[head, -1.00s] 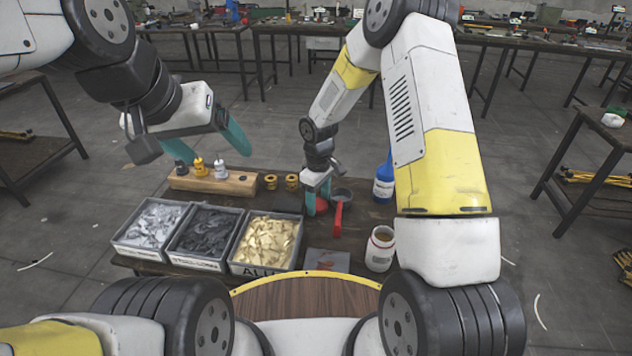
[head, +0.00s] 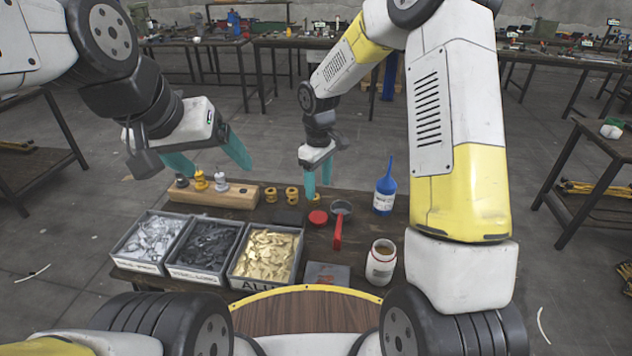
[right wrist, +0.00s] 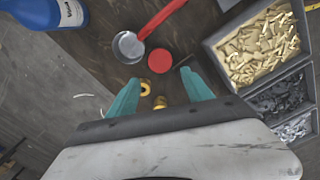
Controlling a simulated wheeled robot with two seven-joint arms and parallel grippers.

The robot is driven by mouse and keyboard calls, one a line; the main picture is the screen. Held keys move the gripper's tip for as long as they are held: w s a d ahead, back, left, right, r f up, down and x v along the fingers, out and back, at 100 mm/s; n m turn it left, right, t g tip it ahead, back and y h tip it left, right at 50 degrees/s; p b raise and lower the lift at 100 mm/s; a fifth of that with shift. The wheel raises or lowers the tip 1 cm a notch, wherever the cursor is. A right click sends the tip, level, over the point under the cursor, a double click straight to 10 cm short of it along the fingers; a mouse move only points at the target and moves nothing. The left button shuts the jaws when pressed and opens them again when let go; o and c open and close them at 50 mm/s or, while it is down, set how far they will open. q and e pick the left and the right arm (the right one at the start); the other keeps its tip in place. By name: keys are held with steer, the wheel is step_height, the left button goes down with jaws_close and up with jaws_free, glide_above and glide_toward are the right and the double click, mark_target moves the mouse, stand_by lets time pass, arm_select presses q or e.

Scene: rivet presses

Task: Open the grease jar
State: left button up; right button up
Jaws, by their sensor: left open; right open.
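The grease jar (head: 381,263), white with a label, stands upright at the right front of the table. Its mouth is uncovered and brownish grease shows inside. A round red lid (head: 318,217) lies on the table, apart from the jar. It also shows in the right wrist view (right wrist: 160,60), just beyond my fingertips. My right gripper (head: 318,184) is open and empty above the table, behind the lid. Its two teal fingers also show in the right wrist view (right wrist: 160,84). My left gripper (head: 216,166) is open and empty above the wooden block at the left.
A grey cup with a red handle (head: 338,230) lies beside the lid. A blue bottle (head: 384,195) stands behind the jar. Bins of parts, including a brass-coloured one (head: 266,254), fill the left front. A wooden block (head: 215,194) holds several small tools. Brass rings (head: 271,194) stand nearby.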

steer(key=s+d+r+m+t, duration=0.1)
steer(key=s+d+r+m, duration=0.2)
steer(key=r, duration=0.5)
steer(key=s+d+r+m+t, duration=0.1)
steer(key=s+d+r+t, duration=0.1)
steer(key=s+d+r, duration=0.35)
steer(key=s+d+r+m+t+y, duration=0.1)
steer(key=s+r+m, duration=0.2)
steer(key=s, duration=0.4)
steer(key=s+d+r+m+t+y, duration=0.1)
steer(key=s+r+m+t, duration=0.1)
steer(key=s+r, duration=0.4)
steer(key=s+m, duration=0.1)
steer(key=s, duration=0.1)
steer(key=shift+s+r, duration=0.25)
steer(key=shift+s, duration=0.05)
